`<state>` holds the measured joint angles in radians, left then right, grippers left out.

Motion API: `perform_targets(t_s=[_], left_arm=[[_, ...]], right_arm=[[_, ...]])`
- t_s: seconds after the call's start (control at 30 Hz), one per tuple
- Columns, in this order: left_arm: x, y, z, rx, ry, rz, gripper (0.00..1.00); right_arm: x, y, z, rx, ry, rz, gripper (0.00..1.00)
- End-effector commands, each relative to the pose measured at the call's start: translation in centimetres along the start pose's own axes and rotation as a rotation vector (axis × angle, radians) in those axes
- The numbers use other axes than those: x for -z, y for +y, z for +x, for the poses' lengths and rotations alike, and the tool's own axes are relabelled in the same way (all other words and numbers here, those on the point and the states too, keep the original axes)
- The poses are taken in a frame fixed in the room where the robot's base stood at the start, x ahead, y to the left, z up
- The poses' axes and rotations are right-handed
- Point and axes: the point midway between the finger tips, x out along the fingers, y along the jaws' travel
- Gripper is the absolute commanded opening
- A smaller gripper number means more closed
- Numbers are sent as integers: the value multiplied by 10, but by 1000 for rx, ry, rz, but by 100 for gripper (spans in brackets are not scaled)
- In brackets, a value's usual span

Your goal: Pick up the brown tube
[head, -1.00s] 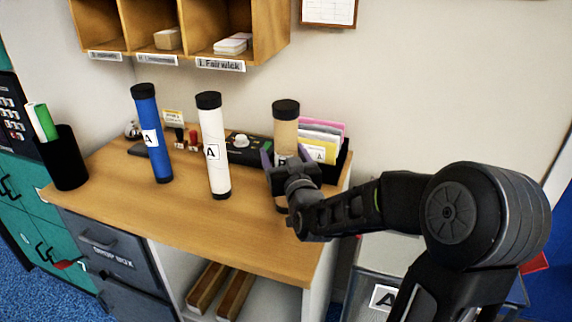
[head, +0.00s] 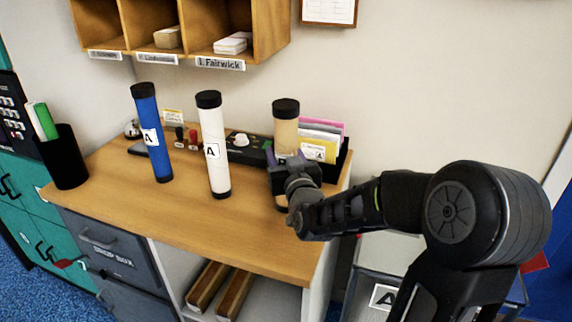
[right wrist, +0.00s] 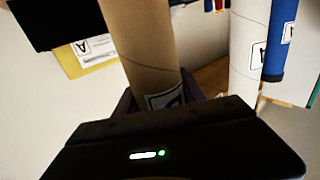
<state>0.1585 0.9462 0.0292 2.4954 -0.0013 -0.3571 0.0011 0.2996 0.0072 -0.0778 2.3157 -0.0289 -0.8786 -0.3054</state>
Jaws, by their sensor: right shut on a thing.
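The brown tube (head: 286,133) with a black cap stands upright at the right end of the wooden counter (head: 200,221). My right gripper (head: 289,161) is shut around its middle and hides part of it. In the right wrist view the brown tube (right wrist: 142,45) rises between the jaws (right wrist: 160,100), with a white label partly hidden low on it. The tube's foot is mostly hidden behind the gripper, so I cannot tell clearly whether it touches the counter. My left gripper is not in view.
A white tube (head: 213,150) and a blue tube (head: 152,135) stand on the counter left of the brown one. A black file holder with folders (head: 319,146) is close behind the gripper. A black cup (head: 64,160) stands at the left end. The counter's front is clear.

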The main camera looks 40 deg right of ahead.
Motion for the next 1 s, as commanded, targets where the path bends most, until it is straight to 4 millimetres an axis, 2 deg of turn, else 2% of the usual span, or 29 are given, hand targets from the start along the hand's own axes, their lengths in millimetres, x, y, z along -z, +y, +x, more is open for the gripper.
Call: perform_targets(t_s=[0.03, 0.23, 0.53, 0.67, 1.0], left_arm=[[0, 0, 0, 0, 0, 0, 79], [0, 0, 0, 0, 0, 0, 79], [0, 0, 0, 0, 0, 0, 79], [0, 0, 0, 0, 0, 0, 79], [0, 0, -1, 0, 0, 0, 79]], right_arm=[[0, 0, 0, 0, 0, 0, 17], [1, 0, 0, 0, 1, 0, 1], [8, 0, 0, -1, 4, 0, 0], [27, 0, 0, 0, 8, 0, 0], [89, 0, 0, -1, 4, 1, 0]])
